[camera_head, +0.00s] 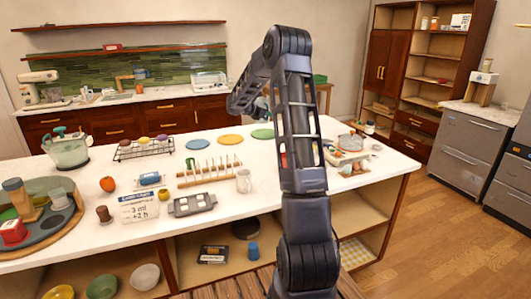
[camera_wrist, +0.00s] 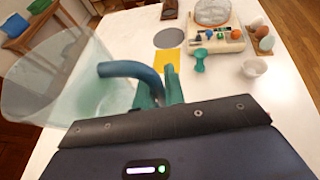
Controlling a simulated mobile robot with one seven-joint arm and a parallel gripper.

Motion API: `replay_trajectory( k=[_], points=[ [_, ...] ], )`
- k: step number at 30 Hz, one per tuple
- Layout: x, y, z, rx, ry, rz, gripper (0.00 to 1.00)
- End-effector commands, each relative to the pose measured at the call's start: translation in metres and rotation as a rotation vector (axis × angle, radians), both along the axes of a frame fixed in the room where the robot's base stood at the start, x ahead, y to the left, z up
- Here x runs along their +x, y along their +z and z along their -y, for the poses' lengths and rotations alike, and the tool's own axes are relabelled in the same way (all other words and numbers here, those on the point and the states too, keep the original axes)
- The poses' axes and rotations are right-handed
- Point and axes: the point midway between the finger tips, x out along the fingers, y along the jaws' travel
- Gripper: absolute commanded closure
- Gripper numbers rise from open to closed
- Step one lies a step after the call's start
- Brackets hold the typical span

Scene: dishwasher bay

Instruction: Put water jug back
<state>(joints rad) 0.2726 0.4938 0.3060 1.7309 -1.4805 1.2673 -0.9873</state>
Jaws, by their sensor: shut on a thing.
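The water jug (camera_wrist: 45,85) is a large clear vessel with a blue handle (camera_wrist: 130,70). My gripper (camera_wrist: 160,88) has teal fingers and is shut on the jug's handle. The jug appears tilted in the wrist view and is above the white counter. In the head view my arm hides the gripper and most or all of the jug.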

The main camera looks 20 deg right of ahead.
Motion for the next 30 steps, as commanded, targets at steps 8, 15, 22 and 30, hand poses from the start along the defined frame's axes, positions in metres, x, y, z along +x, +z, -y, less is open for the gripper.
replay_trajectory(
  k=[8,15,22,30],
  points=[
    [0.0,-0.058,0.001,0.002,0.001,-0.005,1.0],
    [-0.001,-0.108,0.001,0.002,-0.002,-0.004,1.0],
    [0.0,-0.142,0.001,0.001,-0.001,-0.002,1.0],
    [0.0,-0.157,0.0,0.002,-0.001,-0.002,1.0]
  ],
)
